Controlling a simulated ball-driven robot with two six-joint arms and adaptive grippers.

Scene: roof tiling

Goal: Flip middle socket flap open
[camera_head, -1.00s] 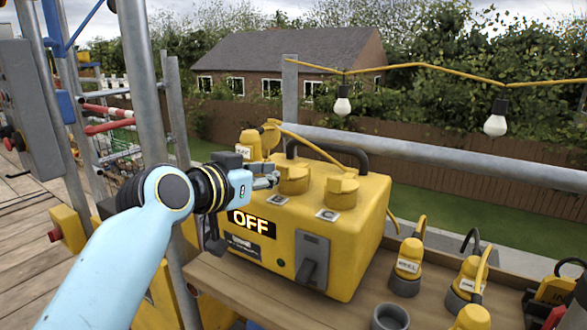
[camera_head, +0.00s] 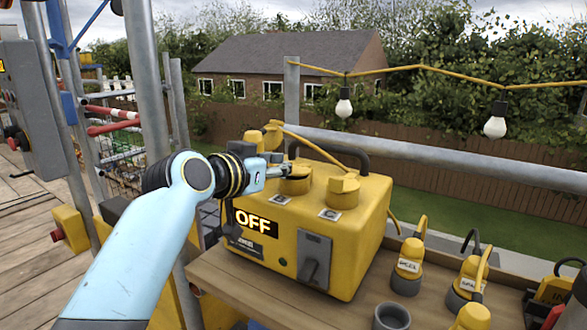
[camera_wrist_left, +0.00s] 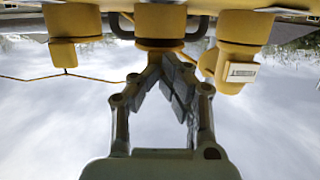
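The yellow power box (camera_head: 345,240) stands on the wooden bench with an orange "OFF" display on its front. Its middle socket (camera_head: 296,187) has a yellow flap on top. My left gripper (camera_head: 288,172) reaches in from the left, with its fingertips at the flap's near-left edge. Whether the flap is slightly raised, I cannot tell. In the left wrist view, which is upside down, my left gripper (camera_wrist_left: 172,72) has its fingertips together at the middle socket (camera_wrist_left: 160,25), with nothing visible between them. The right socket (camera_head: 343,192) has its flap down. My right gripper is out of view.
A labelled yellow plug (camera_head: 252,143) sits at the left socket, close to my left gripper. A black handle (camera_head: 335,145) arches behind the sockets. Loose yellow plugs (camera_head: 410,262) and a grey cup (camera_head: 390,317) stand on the bench at right. A metal rail (camera_head: 450,162) runs behind.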

